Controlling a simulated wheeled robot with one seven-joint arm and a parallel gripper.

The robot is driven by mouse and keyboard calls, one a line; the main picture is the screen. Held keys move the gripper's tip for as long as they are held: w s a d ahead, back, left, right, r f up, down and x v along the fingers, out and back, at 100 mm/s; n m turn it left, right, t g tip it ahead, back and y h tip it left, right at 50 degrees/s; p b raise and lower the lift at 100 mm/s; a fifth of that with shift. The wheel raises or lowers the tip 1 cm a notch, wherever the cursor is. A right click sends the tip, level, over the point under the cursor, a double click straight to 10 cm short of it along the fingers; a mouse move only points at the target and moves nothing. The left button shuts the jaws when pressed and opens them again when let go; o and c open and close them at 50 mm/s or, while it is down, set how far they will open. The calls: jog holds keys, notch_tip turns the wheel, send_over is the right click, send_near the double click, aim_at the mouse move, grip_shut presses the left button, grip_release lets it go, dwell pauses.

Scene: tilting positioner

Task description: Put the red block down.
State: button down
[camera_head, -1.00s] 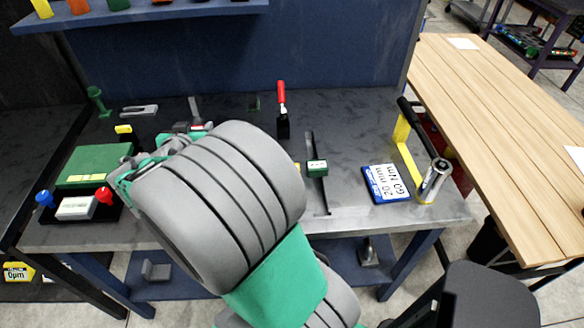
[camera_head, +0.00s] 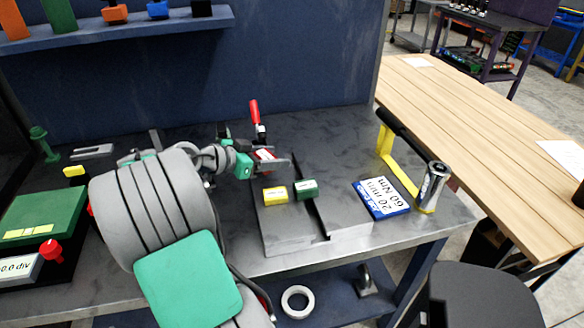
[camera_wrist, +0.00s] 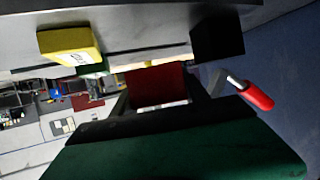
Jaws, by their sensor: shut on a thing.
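The red block (camera_head: 264,154) is held in my gripper (camera_head: 272,160) over the back left of the tilting plate. In the wrist view the red block (camera_wrist: 157,84) sits between the two dark fingers, with its far side in shadow. My gripper is shut on it. I cannot tell whether the block touches the surface below. A yellow block (camera_head: 275,195) and a green block (camera_head: 306,189) rest on the grey plate (camera_head: 285,235) in front of my gripper. The yellow block also shows at upper left in the wrist view (camera_wrist: 70,45).
A red-handled clamp (camera_head: 257,125) stands close behind my gripper. A green box (camera_head: 40,220) is at left. The plate's back right is clear.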

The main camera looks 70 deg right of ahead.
jog(key=x, duration=0.4)
jog(key=shift+f, duration=0.1)
jog(key=s+d+f, duration=0.1)
jog(key=d+f, duration=0.1)
jog(key=shift+s+d+f+p, duration=0.15)
jog(key=shift+s+d+p, duration=0.15)
jog(key=shift+s, duration=0.1)
jog(key=shift+a, duration=0.1)
jog(key=shift+f, duration=0.15)
jog(key=c, duration=0.8)
grip_release()
jog(key=shift+c, duration=0.2)
